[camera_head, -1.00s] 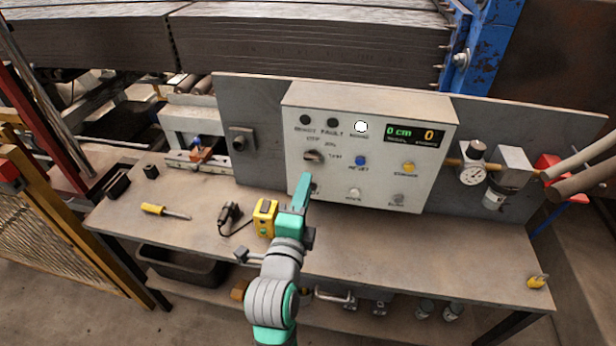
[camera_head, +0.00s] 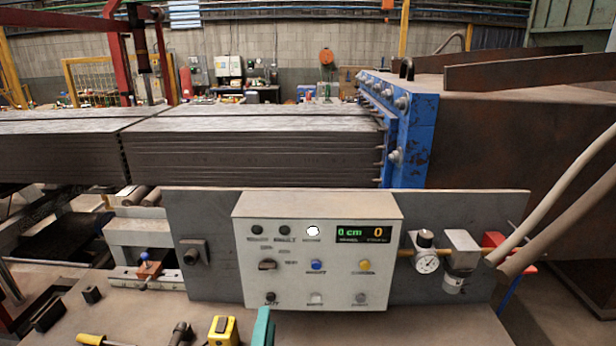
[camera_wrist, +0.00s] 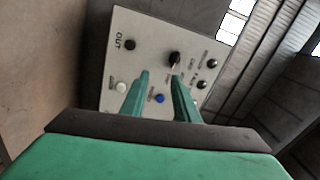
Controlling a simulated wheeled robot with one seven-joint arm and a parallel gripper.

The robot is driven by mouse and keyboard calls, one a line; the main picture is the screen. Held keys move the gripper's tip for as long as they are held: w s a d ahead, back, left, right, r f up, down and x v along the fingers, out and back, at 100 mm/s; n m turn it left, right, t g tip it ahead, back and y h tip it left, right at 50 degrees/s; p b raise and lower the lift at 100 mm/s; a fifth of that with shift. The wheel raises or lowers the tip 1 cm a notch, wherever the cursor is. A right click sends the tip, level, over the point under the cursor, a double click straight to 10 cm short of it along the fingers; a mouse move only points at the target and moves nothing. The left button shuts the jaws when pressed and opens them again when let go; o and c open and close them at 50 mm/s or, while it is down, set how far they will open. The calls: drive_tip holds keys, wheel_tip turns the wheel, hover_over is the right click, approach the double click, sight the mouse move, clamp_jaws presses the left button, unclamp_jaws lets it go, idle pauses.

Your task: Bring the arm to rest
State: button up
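My gripper (camera_wrist: 160,76) shows in the wrist view as two green fingers with a gap between them. It is open, with nothing seen between the fingers. Beyond the fingertips is the face of the control box (camera_wrist: 150,45), with its blue button (camera_wrist: 159,98) and dark selector knob (camera_wrist: 174,58). The gripper appears clear of the box, though the exact distance cannot be told. In the head view only a green tip of my arm (camera_head: 263,328) shows at the bottom edge, below the control box (camera_head: 318,208). The rest of the arm is out of that view.
The box has a lit white lamp (camera_head: 313,231) and a display (camera_head: 366,232) reading 0 cm and 0. A gauge (camera_head: 427,261) and pipes stand at right. A yellow device (camera_head: 223,330) and screwdriver (camera_head: 90,339) lie on the bench (camera_head: 140,320). Stacked slabs (camera_head: 250,150) lie behind.

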drive_tip(key=s+d+f+n+g+y, duration=0.1)
drive_tip(key=s+d+f+n, duration=0.2)
drive_tip(key=s+f+n, duration=0.35)
drive_tip(key=s+d+f+n, duration=0.4)
drive_tip(key=s+f, duration=0.3)
drive_tip(key=f, duration=0.3)
drive_tip(key=s+d+f+n, duration=0.1)
drive_tip(key=s+f+n, duration=0.1)
drive_tip(key=s, duration=0.8)
drive_tip(key=s+d+f+n+g+h, duration=0.1)
drive_tip(key=s+n, duration=0.2)
drive_tip(key=s, duration=0.8)
drive_tip(key=shift+d+f, duration=0.35)
drive_tip(key=shift+f, duration=0.05)
drive_tip(key=shift+s+n, duration=0.1)
drive_tip(key=shift+n, duration=0.15)
